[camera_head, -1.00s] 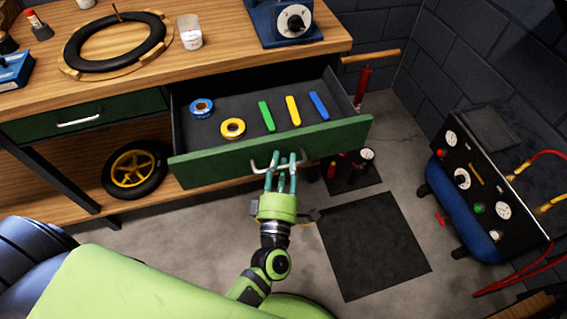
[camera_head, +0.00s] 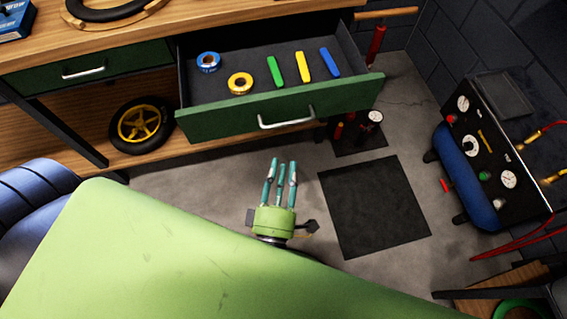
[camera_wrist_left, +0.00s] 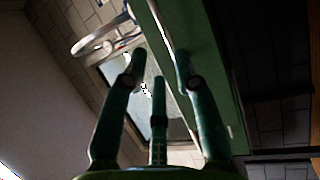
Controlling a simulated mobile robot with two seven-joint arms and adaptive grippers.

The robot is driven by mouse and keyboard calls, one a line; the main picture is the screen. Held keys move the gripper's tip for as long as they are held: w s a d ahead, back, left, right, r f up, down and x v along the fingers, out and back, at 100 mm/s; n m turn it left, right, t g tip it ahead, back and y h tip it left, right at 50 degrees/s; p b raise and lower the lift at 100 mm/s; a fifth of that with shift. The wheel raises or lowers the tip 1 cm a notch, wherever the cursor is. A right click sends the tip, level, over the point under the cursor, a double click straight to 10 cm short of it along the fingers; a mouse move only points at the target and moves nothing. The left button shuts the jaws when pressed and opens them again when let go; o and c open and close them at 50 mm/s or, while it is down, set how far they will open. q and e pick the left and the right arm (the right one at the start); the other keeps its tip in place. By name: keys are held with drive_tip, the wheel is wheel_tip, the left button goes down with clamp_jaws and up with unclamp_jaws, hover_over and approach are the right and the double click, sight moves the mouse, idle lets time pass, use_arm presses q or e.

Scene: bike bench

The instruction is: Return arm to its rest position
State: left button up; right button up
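My left gripper (camera_head: 281,170) is open and empty, with its three fingers apart, in front of and below the pulled-out drawer. It is clear of the drawer's silver handle (camera_head: 287,122). The drawer's green front (camera_head: 350,98) stands out from the bench. In the left wrist view, the spread fingers (camera_wrist_left: 160,62) hold nothing, and a green panel lies beyond them. My right gripper is not in view.
The open drawer holds a blue tape roll (camera_head: 208,62), a yellow tape roll (camera_head: 240,83) and three coloured bars. A black floor mat (camera_head: 373,207) lies to the right of my gripper. A compressor-like unit (camera_head: 482,160) stands at the right. Bare floor surrounds the gripper.

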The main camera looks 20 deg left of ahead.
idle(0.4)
use_arm(q)
drive_tip(key=s+f+m+g+h+p, duration=0.1)
drive_tip(key=s+f+m+g+h, duration=0.15)
drive_tip(key=f+m, duration=0.45)
drive_tip(key=s+f+m+g+h+p, duration=0.2)
drive_tip(key=f+m+g, duration=0.15)
drive_tip(key=f, duration=0.65)
drive_tip(key=s+f+m+g+h+p, duration=0.15)
drive_tip(key=f+m+g, duration=0.3)
drive_tip(key=f, duration=0.45)
drive_tip(key=s+a+f+m+g+y+p, duration=0.1)
drive_tip(key=s+a+f+m+g, duration=0.2)
drive_tip(key=s, duration=0.6)
drive_tip(key=s+a+f+m+g+y+p, duration=0.1)
drive_tip(key=s+a+f+m+g, duration=0.3)
drive_tip(key=s+a+f, duration=0.3)
drive_tip(key=shift+s+a+f+g, duration=0.15)
drive_tip(key=shift+s+a+g, duration=0.4)
drive_tip(key=shift+s+a, duration=0.55)
